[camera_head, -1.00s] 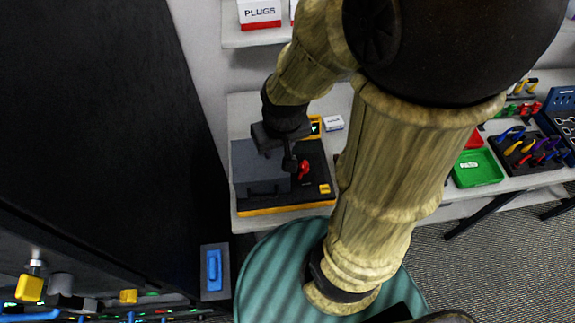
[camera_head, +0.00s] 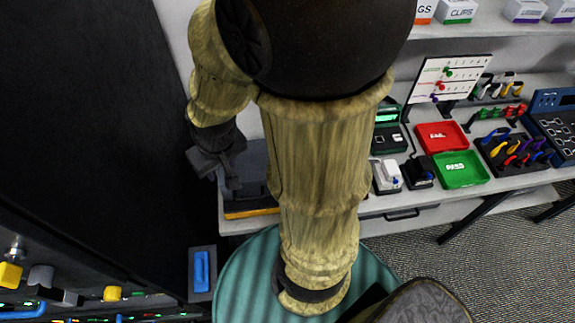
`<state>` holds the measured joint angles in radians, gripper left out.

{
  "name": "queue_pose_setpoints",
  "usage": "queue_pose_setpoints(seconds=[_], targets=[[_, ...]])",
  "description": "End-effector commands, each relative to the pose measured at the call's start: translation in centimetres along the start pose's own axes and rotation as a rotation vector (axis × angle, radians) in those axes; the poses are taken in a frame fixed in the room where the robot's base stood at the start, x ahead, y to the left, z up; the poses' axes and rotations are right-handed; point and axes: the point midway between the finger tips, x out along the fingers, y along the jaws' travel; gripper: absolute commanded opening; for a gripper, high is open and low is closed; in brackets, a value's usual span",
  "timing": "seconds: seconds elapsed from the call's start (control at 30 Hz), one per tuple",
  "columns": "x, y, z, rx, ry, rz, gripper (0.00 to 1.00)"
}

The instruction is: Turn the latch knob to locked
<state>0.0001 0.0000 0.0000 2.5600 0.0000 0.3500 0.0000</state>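The latch knob cannot be made out in the present view. A grey and black box with a yellow base edge (camera_head: 250,208) stands at the left end of the bench, and my arm hides its right part. My gripper (camera_head: 234,183) points down at the left side of this box, close to the tall black panel. Its fingers are small and dark, and their opening cannot be judged. I cannot tell whether it touches the box.
A tall black cabinet (camera_head: 95,130) fills the left side. A blue handle (camera_head: 202,271) is at its lower right. A red tray (camera_head: 442,136), a green tray (camera_head: 461,169) and a tool rack (camera_head: 515,150) are on the bench at right. A shelf with boxes hangs above.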

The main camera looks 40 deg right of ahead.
Motion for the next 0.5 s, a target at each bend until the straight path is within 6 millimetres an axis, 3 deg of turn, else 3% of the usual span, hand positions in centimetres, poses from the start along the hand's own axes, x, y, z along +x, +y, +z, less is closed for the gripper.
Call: queue_pose_setpoints(seconds=[0.1, 0.2, 0.27, 0.37, 0.5], targets=[[0.0, 0.0, 0.0, 0.000, 0.000, 0.000, 0.38], [0.1, 0.2, -0.1, 0.012, -0.004, 0.001, 0.53], [0.3, 0.6, -0.4, 0.040, -0.013, 0.003, 0.53], [0.9, 2.2, -1.3, 0.139, -0.048, 0.009, 0.53], [2.3, 6.5, -2.9, 0.380, -0.134, 0.016, 0.53]])
